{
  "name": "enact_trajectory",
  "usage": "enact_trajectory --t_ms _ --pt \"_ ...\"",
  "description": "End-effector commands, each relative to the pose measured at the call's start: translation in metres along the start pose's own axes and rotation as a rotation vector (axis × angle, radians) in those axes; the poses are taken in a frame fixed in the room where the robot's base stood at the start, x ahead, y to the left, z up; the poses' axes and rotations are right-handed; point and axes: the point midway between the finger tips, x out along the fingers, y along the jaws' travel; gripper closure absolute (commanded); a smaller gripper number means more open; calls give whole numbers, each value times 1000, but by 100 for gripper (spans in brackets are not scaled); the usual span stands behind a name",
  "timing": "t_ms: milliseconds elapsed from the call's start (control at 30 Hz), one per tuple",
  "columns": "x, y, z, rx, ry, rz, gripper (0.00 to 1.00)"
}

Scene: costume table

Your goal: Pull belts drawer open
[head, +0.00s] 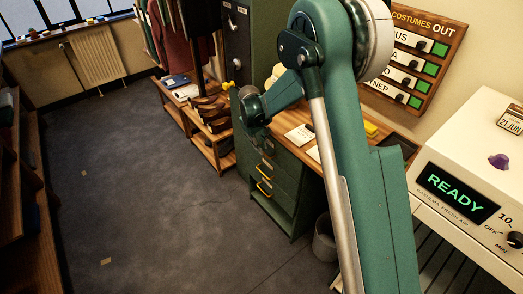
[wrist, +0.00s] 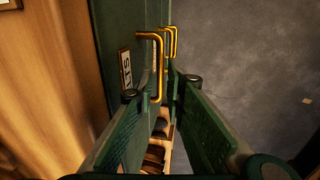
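The belts drawer is in the green drawer cabinet (head: 285,180) under the desk and looks shut. In the wrist view its label (wrist: 125,68) is partly readable, with letters like "LTS". A brass handle (wrist: 158,62) stands out from the green front beside the label. My gripper (wrist: 162,88) is open, one finger on each side of the handle's lower end in that view. I cannot tell whether either finger touches it. In the head view my gripper (head: 258,136) is at the cabinet's upper front, small and partly hidden by my arm.
More brass handles (wrist: 174,42) line up beyond the near one. A wooden shoe rack (head: 212,132) stands left of the cabinet. A waste bin (head: 324,238) stands at its right. A white machine reading READY (head: 455,190) is at the right.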

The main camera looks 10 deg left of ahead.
Motion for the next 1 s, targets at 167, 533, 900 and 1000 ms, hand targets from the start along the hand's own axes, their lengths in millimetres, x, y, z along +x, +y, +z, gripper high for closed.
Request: enact_trajectory --t_ms 167,533,900,1000 --pt "16 0 0 0 0 0 87" --pt "21 0 0 0 0 0 87" --pt "20 0 0 -1 0 0 100" --pt "20 -3 0 -1 0 0 100"
